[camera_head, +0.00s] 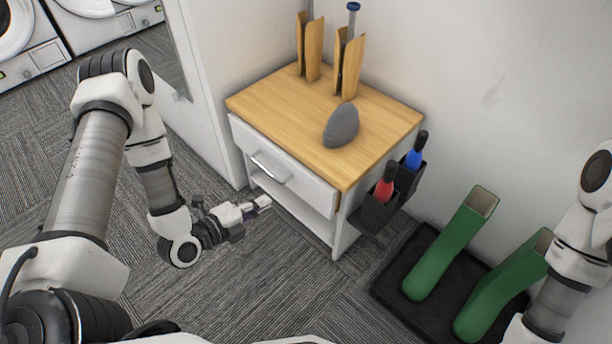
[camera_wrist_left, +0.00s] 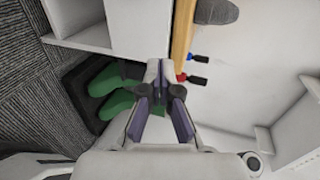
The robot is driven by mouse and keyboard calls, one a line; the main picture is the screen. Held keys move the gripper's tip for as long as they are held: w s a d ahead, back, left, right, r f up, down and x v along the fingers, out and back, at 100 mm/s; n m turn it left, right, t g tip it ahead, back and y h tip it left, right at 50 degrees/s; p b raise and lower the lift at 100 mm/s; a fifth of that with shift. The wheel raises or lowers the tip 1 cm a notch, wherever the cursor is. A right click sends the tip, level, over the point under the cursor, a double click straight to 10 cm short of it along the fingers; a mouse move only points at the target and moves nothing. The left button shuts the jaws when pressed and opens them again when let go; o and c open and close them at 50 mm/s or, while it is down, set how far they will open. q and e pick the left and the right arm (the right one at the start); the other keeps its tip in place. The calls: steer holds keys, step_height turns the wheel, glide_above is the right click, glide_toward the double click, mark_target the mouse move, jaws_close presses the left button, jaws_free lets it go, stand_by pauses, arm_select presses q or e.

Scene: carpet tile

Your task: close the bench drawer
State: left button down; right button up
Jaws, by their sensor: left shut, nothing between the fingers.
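The bench (camera_head: 385,113) has a light wood top and a white body. My left gripper (camera_head: 262,203) is shut and empty, low in front of the drawer, below and apart from the handle. In the left wrist view, the shut fingers (camera_wrist_left: 160,68) show before the bench's white face (camera_wrist_left: 138,28). My right gripper is out of view; only part of that arm shows at the right.
A grey rounded object (camera_head: 341,127) and two wooden holders (camera_head: 309,55) stand on the top. Black pockets with red and blue handled tools (camera_head: 385,188) hang on the right side. Green boots (camera_head: 452,243) stand in a black tray (camera_head: 392,288). Carpet before the bench is clear.

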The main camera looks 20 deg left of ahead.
mark_target(306, 174)
arm_select(q)
steer(key=b+x, duration=0.1)
steer(key=x, duration=0.3)
steer(key=b+x, duration=0.2)
steer(key=x, duration=0.2)
steer(key=b+x, duration=0.2)
steer(key=x, duration=0.2)
steer(key=shift+w+d+r, duration=0.25)
steer(key=shift+w+r, duration=0.2)
steer(key=shift+w, duration=0.15)
steer(key=shift+d, duration=0.1)
steer(key=shift+w+d+r, duration=0.1)
steer(key=shift+w+d, duration=0.1)
steer(key=shift+w, duration=0.25)
steer(key=shift+w+d, duration=0.15)
steer(key=shift+w, duration=0.3)
steer(key=shift+w+r, duration=0.1)
steer(key=shift+w, duration=0.1)
